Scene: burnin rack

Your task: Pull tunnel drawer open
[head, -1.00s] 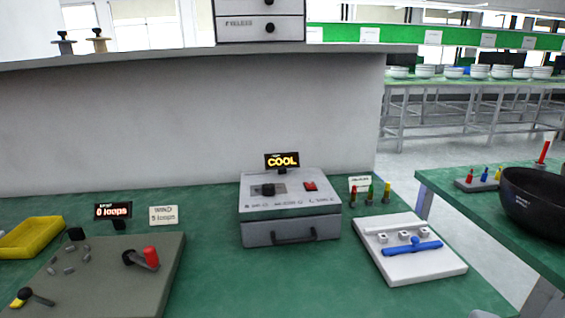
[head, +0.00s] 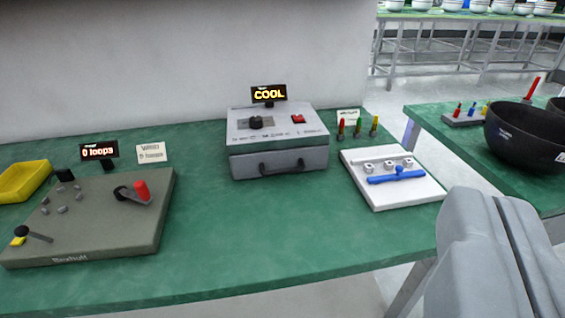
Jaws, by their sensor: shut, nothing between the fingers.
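The tunnel is a grey metal box (head: 243,141) on the green bench, with a black knob and a red switch on top. Its drawer front (head: 245,166) faces me, carries a dark bar handle (head: 282,166) and looks closed. A display (head: 268,94) behind the box reads COOL. My gripper (head: 496,196) is at the lower right of the head view. Its two grey fingers are shut together and empty. It is in front of and to the right of the tunnel, well apart from the handle.
A white board with a blue bar (head: 425,193) lies right of the tunnel. A dark panel with a crank (head: 90,235) and a yellow tray (head: 22,182) are at left. A black bowl (head: 520,150) stands on the right table. The bench (head: 215,240) before the drawer is clear.

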